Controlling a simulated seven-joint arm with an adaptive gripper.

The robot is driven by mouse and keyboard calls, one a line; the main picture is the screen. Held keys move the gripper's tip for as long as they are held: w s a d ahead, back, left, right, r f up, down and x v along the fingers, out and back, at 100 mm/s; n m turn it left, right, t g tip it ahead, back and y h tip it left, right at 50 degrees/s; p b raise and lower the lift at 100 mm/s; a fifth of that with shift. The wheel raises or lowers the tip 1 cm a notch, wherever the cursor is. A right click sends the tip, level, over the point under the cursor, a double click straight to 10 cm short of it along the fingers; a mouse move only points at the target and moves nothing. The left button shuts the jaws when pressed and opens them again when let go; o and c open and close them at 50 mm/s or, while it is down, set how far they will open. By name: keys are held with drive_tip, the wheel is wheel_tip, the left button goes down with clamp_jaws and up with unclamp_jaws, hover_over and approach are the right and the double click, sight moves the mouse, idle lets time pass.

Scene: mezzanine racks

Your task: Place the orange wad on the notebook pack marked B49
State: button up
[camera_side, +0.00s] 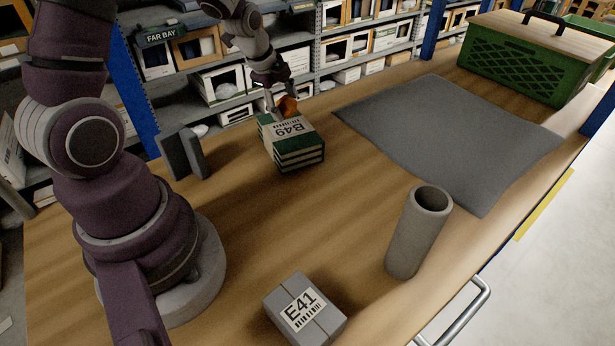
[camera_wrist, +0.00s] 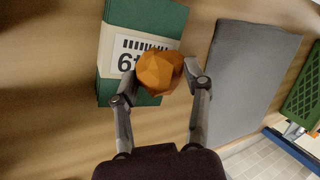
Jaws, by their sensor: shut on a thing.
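The orange wad (camera_wrist: 159,72) is a crumpled, faceted lump held between the two fingers of my gripper (camera_wrist: 166,82). The side view shows the wad (camera_side: 287,106) at the far edge of the notebook pack, with my gripper (camera_side: 279,103) above it. The notebook pack marked B49 (camera_side: 291,145) is a green stack with a white label band, lying on the table. In the wrist view the pack (camera_wrist: 170,18) is beneath the wad, which covers part of its label. I cannot tell whether the wad touches the pack.
A grey mat (camera_side: 440,135) lies right of the pack. A grey box marked E41 (camera_side: 304,311) and an upright grey tube (camera_side: 417,235) stand nearer the front. A dark upright holder (camera_side: 181,154) stands left of the pack. A green crate (camera_side: 530,60) is at the back right.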

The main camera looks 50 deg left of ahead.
drive_tip(key=shift+f, duration=1.15)
drive_tip(key=o, duration=1)
drive_tip(key=shift+f, duration=0.1)
drive_tip(key=shift+r, duration=0.4)
drive_tip(key=d+v, duration=0.1)
drive_tip(key=v, duration=1.1)
drive_tip(key=s+d+r+n+h, duration=0.2)
drive_tip(key=s+d+n, duration=0.6)
drive_tip(key=n, duration=0.5)
drive_tip(key=shift+d+r+t, duration=0.4)
drive_tip(key=shift+d+r, duration=0.05)
drive_tip(key=shift+d, duration=0.5)
